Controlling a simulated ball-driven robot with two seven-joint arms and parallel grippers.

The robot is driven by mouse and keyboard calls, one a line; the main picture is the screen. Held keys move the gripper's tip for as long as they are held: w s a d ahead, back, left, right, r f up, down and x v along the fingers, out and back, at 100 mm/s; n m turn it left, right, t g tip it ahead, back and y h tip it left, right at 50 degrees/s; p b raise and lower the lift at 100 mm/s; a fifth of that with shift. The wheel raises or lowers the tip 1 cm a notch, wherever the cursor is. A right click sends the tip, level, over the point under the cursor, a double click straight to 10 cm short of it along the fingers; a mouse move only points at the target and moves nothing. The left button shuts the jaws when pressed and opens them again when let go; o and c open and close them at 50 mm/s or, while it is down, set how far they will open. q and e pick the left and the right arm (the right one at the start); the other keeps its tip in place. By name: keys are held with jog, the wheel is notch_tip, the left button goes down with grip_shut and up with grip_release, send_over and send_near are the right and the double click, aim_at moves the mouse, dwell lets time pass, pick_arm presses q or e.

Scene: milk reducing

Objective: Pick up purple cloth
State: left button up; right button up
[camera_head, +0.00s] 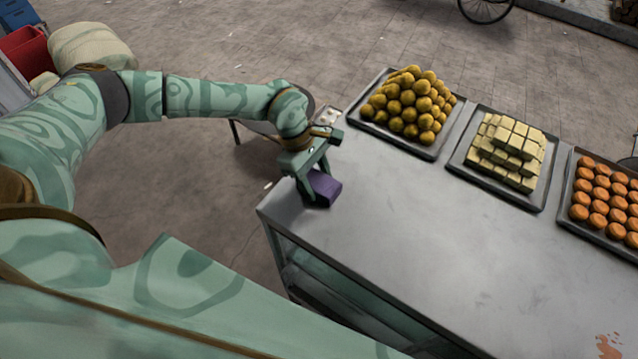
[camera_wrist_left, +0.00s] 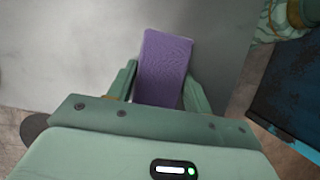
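The purple cloth (camera_head: 324,187) is a folded block at the near left corner of the grey table (camera_head: 420,240). My left gripper (camera_head: 312,184) reaches down over it with a finger on either side. In the left wrist view the cloth (camera_wrist_left: 164,66) lies between the two fingers of my left gripper (camera_wrist_left: 160,74) and extends past their tips. The fingers are very close to its sides; whether they press on it is not clear. My right gripper is in neither view.
Along the table's far side stand trays of yellow balls (camera_head: 409,99), pale blocks (camera_head: 508,148) and orange pieces (camera_head: 606,200). A dark round stool (camera_head: 262,127) stands beyond the left end. The table's middle is clear.

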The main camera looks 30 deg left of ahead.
aim_at(323, 184)
pick_arm(q)
jog(key=shift+r, duration=0.4)
notch_tip(323, 184, up, 3)
jog(key=shift+s+b, duration=0.1)
jog(key=shift+b, duration=0.45)
jog(key=s+d+r+b, duration=0.3)
jog(key=s+d+r, duration=0.2)
jog(key=s+r, duration=0.4)
jog(key=s, duration=0.4)
jog(key=shift+r, duration=0.35)
